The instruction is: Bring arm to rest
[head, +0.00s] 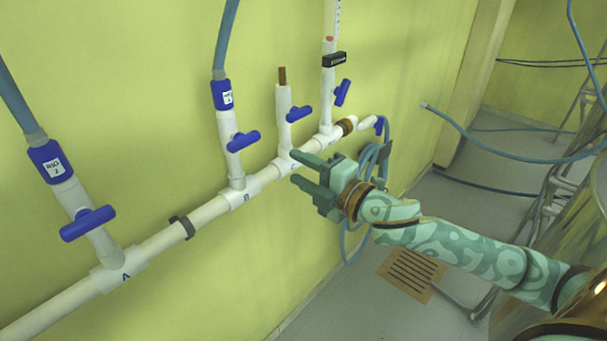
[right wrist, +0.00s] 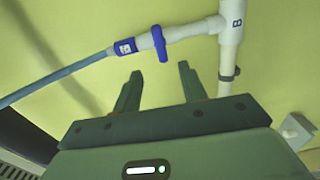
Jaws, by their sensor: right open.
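My right gripper (head: 297,169) is open and empty. In the head view it is held out to the left, in front of the white pipe (head: 212,211) near the branch marked C. In the right wrist view its two green fingers (right wrist: 158,85) stand apart with nothing between them. Beyond the fingers, that view shows the branch marked B with its blue valve handle (right wrist: 159,43) and blue hose (right wrist: 55,79). I cannot tell from the head view whether the fingers touch the pipe. My left gripper is not in view.
The white pipe runs along the yellow-green wall (head: 160,130). Blue valve handles stick out at branch A (head: 88,223), branch B (head: 244,140) and branch C (head: 299,112). Coiled blue hose (head: 370,165) hangs behind my gripper. A floor grate (head: 411,274) lies below my forearm.

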